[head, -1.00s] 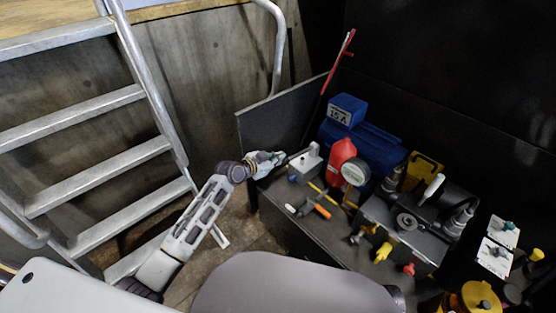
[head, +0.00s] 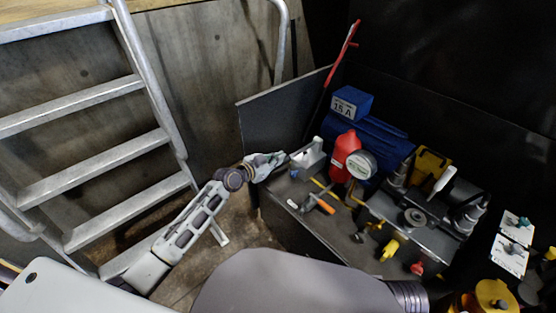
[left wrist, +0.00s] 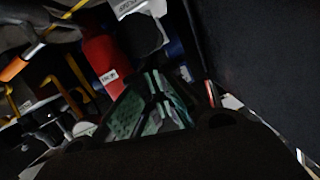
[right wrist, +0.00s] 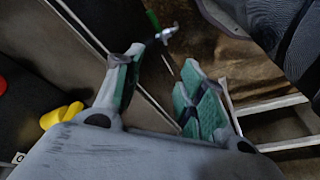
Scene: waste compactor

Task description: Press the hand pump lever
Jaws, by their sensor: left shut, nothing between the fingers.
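My left gripper (head: 284,155) is at the bench's left end, close to a small light grey block (head: 308,155), well below and left of the red lever's top. The left wrist view shows its fingers (left wrist: 152,103) together and empty, with a thin red piece (left wrist: 209,92) beyond. My right gripper (right wrist: 162,58) shows only in its wrist view, fingers apart and empty.
The bench holds a red bottle (head: 345,152), a round gauge (head: 361,165), a blue box (head: 349,103), an orange-handled tool (head: 324,206) and a grey valve block (head: 414,218). A metal ladder (head: 95,155) stands left. The upright dark panel (head: 283,112) borders the bench.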

